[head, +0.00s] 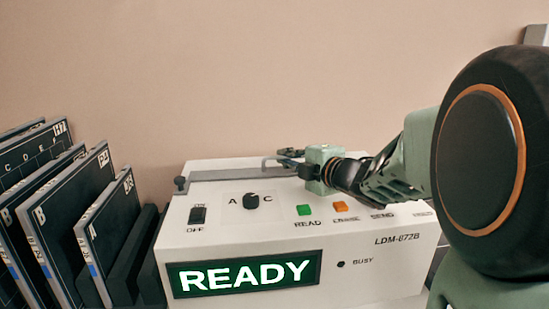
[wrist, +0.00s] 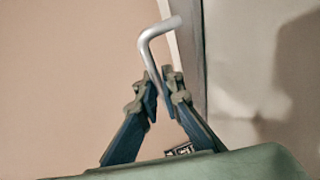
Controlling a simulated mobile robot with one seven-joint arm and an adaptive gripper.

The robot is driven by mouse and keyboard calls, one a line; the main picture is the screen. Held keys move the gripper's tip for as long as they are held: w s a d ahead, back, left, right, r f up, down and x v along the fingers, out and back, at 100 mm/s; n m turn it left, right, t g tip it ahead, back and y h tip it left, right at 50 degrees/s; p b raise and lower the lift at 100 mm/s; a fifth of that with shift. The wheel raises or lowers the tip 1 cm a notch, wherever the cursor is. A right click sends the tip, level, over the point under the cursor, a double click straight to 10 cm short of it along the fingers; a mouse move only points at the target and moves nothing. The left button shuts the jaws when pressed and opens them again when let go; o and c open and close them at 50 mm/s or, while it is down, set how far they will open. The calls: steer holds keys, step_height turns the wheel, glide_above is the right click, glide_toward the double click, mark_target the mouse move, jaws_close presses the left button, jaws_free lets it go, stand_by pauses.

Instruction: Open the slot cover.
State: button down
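The slot cover (head: 225,174) is a long grey strip along the back of the white machine's top, and it looks closed. A bent metal handle (head: 268,160) rises near its right end. In the wrist view the handle (wrist: 150,50) shows as a pale bent rod passing between the fingertips. My gripper (head: 290,158) reaches in from the right, low over the machine's top. Its two fingers (wrist: 157,90) converge on the handle with little or no gap and appear shut on it. The exact contact is partly hidden by the fingertips.
The white machine (head: 350,262) has a lit READY display (head: 246,274), a knob (head: 251,199), a switch (head: 197,214), and green (head: 304,210) and orange (head: 340,206) buttons. Dark lettered plates (head: 110,230) stand in a rack at left. A plain wall is behind.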

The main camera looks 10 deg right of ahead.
stand_by(0.4)
steer(key=w, duration=0.7)
steer(key=shift+p, duration=0.4)
steer(key=shift+s, duration=0.1)
steer(key=c, duration=2.4)
jaws_free()
steer(key=v, duration=1.2)
